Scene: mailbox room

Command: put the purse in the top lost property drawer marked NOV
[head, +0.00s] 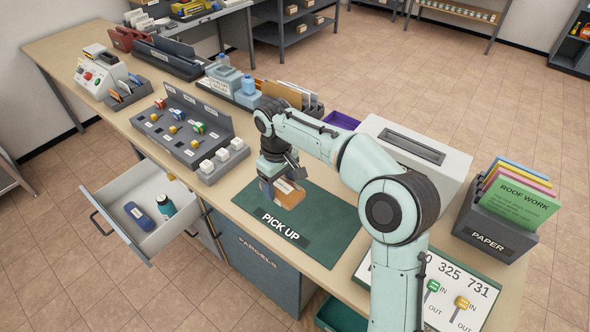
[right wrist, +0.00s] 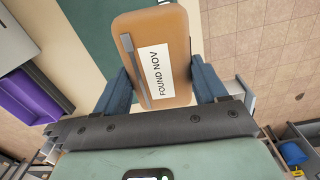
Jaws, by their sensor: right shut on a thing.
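The purse is a tan block-like pouch with a grey strip and a white label reading FOUND NOV; it shows close up in the right wrist view (right wrist: 178,30). In the head view the purse (head: 291,198) is at the green PICK UP mat (head: 325,220); I cannot tell whether it touches the mat. My right gripper (head: 279,180) is shut on it, with blue fingers on both sides in the right wrist view. An open drawer (head: 146,190) juts out at the left, below the counter. No NOV mark is readable on it. My left gripper is not in view.
A blue case (head: 138,216) and a teal bottle (head: 165,206) are in the drawer, with bare floor around them. A paper holder (head: 495,235) is at right.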

